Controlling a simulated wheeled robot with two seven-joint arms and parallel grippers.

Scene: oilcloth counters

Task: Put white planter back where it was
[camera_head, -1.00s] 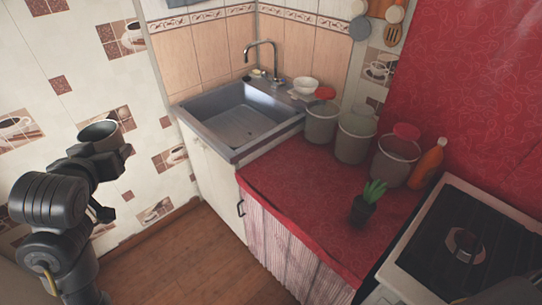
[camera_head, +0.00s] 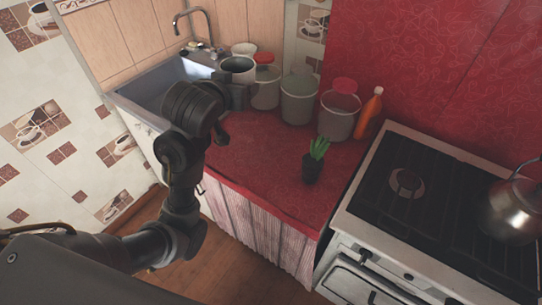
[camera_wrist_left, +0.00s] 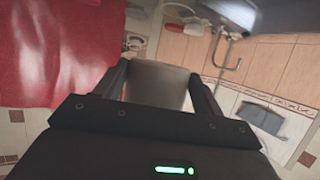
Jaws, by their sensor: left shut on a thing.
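The white planter (camera_head: 237,75) is in my left gripper (camera_head: 240,92), upright with its open rim up, dark inside. In the head view it appears in front of the sink's right corner and the first canister. I cannot tell its exact height above the counter. In the left wrist view the planter's pale wall (camera_wrist_left: 157,84) fills the space between the two dark fingers (camera_wrist_left: 158,88), which are shut on it. My right gripper is in neither view.
The red oilcloth counter (camera_head: 255,150) holds a plant in a dark pot (camera_head: 312,168), several lidded canisters (camera_head: 299,103) and an orange bottle (camera_head: 370,112). The sink (camera_head: 150,100) is at left, the stove (camera_head: 420,200) with a kettle (camera_head: 512,208) at right. The front of the counter is clear.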

